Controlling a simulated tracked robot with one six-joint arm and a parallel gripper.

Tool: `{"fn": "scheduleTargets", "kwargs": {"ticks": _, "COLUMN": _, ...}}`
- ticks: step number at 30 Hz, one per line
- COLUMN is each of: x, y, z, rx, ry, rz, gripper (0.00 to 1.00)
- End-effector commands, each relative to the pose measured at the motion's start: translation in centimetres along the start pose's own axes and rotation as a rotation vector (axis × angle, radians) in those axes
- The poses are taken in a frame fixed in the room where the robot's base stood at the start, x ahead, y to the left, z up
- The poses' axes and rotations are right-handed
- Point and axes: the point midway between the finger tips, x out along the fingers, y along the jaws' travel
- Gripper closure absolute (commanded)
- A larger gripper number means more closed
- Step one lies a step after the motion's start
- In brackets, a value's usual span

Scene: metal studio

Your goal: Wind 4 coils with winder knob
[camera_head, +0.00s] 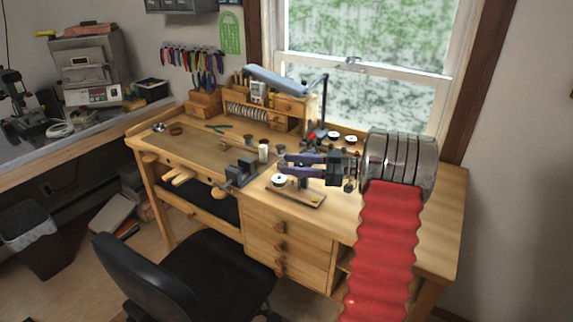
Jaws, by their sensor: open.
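A small wooden board (299,194) lies on the workbench, right of centre. A white spool-like part (279,181) with a dark centre sits at its left end; this looks like the winder. A small light piece near the board's right end may be the knob, but it is too small to be sure. My gripper (284,166) is open, with its fingers pointing left above and behind the board. I see nothing between the fingers. The gripper hides part of the bench behind it. Two white-and-dark spools (335,137) stand farther back, near the window.
A dark vise (240,173) and a white cylinder (264,151) stand left of my gripper. A lamp (322,110) and a wooden organiser (262,113) stand at the back. The bench's left part is mostly clear. A black chair (150,275) stands in front.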

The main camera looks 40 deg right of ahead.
Motion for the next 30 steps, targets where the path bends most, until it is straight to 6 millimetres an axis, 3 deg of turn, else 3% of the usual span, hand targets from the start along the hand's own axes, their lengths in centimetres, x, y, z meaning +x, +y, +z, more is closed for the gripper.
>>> {"fn": "scheduleTargets", "kwargs": {"ticks": 6, "x": 2.0, "y": 0.0, "z": 0.0, "rx": 0.0, "ry": -0.001, "rz": -0.001, "gripper": 0.56}}
{"fn": "scheduleTargets", "kwargs": {"ticks": 16, "x": 2.2, "y": 0.0, "z": 0.0, "rx": 0.0, "ry": -0.001, "rz": -0.001, "gripper": 0.56}}
{"fn": "scheduleTargets", "kwargs": {"ticks": 30, "x": 2.2, "y": 0.0, "z": 0.0, "rx": 0.0, "ry": -0.001, "rz": -0.001, "gripper": 0.89}}
